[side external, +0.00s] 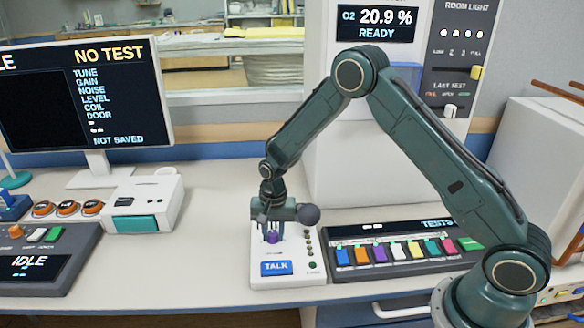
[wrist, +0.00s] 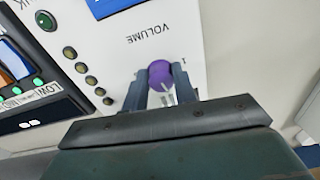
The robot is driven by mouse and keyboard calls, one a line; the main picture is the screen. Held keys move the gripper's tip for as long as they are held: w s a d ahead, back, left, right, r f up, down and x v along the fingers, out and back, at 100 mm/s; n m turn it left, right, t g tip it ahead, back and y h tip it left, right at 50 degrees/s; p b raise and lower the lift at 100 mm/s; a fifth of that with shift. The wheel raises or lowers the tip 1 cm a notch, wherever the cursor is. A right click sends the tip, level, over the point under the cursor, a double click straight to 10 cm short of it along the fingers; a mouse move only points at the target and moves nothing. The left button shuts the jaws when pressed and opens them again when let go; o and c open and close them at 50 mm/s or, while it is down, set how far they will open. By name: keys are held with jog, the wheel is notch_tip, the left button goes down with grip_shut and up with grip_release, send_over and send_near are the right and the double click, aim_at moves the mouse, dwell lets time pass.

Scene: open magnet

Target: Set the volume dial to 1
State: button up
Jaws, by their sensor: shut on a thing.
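The volume dial is a purple knob (wrist: 160,74) on a white intercom panel (side external: 258,243) that has a blue TALK button (side external: 276,268). In the wrist view the word VOLUME shows upside down beside the knob, and a small mark that looks like a 1 sits near it. My gripper (wrist: 162,78) is shut on the knob, one finger on each side of it. The dial's pointer direction cannot be made out.
A row of small lights (wrist: 84,72) runs along the panel beside the dial. A dark TESTS console (side external: 390,249) with several coloured keys stands close on the right. A white box (side external: 150,200) and a monitor (side external: 85,100) stand to the left.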

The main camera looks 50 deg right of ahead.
jog(key=n, duration=0.9)
jog(key=shift+d, duration=0.15)
jog(key=shift+n, duration=0.3)
jog(key=o, duration=1)
jog(key=shift+c, duration=0.2)
jog(key=shift+m, duration=0.4)
